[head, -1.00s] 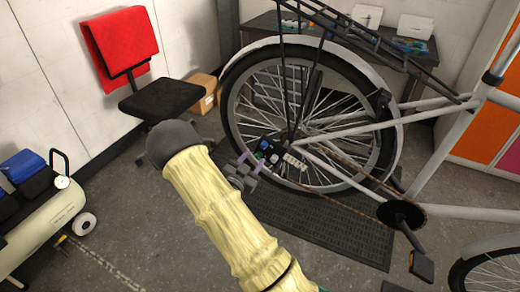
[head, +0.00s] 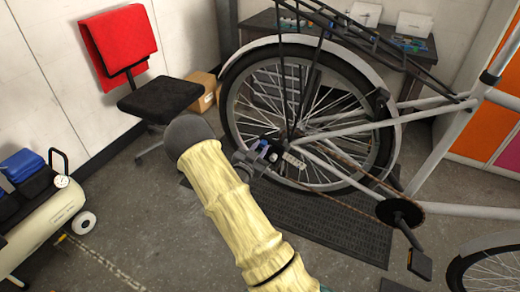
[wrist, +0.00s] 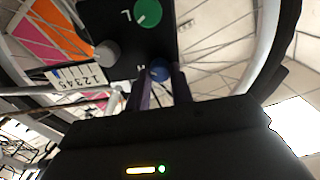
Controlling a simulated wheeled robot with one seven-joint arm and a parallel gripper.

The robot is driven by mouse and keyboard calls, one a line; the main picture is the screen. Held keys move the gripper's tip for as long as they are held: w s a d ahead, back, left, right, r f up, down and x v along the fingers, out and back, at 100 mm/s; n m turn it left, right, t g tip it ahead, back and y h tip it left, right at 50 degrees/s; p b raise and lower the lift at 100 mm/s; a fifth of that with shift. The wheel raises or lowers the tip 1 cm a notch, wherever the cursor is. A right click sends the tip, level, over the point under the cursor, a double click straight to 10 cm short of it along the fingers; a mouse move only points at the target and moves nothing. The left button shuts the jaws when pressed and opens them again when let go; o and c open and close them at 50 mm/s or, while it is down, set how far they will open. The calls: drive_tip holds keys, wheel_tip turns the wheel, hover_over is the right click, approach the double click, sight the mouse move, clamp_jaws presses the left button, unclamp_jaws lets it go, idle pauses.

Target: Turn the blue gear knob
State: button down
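The blue gear knob (wrist: 160,71) is a small round knob on a dark panel (wrist: 125,55) in the wrist view. My gripper (wrist: 162,84) has its two purple fingers apart, one on each side of the blue knob. I cannot tell if either finger touches it. In the head view, my gripper (head: 262,151) is at the panel beside the rear wheel hub and partly covers the knobs.
A green knob (wrist: 148,12) and a grey knob (wrist: 106,53) are on the same panel, with a numbered scale (wrist: 80,77) beside them. The bike's rear wheel (head: 310,110) stands close behind. A black chair (head: 160,97) is to the left.

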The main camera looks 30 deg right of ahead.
drive_tip(key=shift+f+n, duration=0.1)
drive_tip(key=shift+n, duration=0.2)
drive_tip(key=n, duration=0.3)
drive_tip(key=shift+a, duration=0.1)
drive_tip(key=n, duration=0.5)
drive_tip(key=shift+p, duration=0.4)
drive_tip(key=n+p, duration=0.1)
drive_tip(key=n, duration=0.4)
drive_tip(key=shift+f, duration=0.1)
drive_tip(key=shift+n, duration=2.1)
drive_tip(key=shift+f, duration=0.1)
drive_tip(key=c, duration=1.2)
unclamp_jaws()
drive_tip(key=shift+c, duration=0.2)
